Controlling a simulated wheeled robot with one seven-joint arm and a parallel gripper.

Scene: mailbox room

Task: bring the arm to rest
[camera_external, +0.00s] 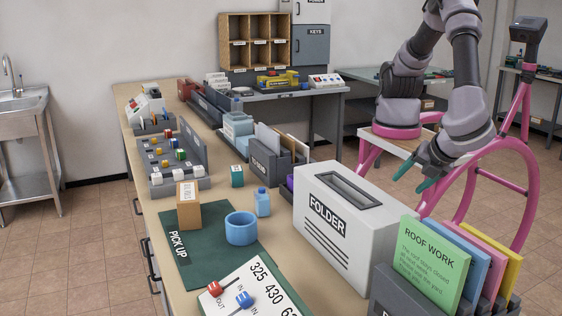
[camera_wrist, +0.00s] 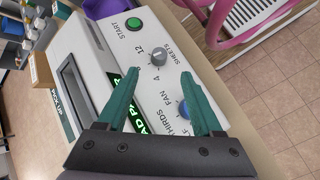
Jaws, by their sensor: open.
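My gripper (camera_external: 415,177) hangs in the air at the right in the external view, above the far side of the white folder machine (camera_external: 345,222). Its two green fingers are apart with nothing between them. In the wrist view my gripper (camera_wrist: 160,95) also shows spread and empty. Behind its fingers lies the machine's control panel (camera_wrist: 170,85), with a green start button (camera_wrist: 134,23), a grey sheets knob (camera_wrist: 158,58) and a blue fold knob (camera_wrist: 183,108), partly beside the right finger. The left finger covers part of a lit green display (camera_wrist: 122,92).
A rack of coloured papers (camera_external: 450,262) stands close in front of the folder machine. A green pick-up mat (camera_external: 212,268) holds a brown box (camera_external: 188,210) and a blue ring (camera_external: 241,229). A pink tubular frame (camera_external: 525,200) stands around my arm. Open floor lies at the left.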

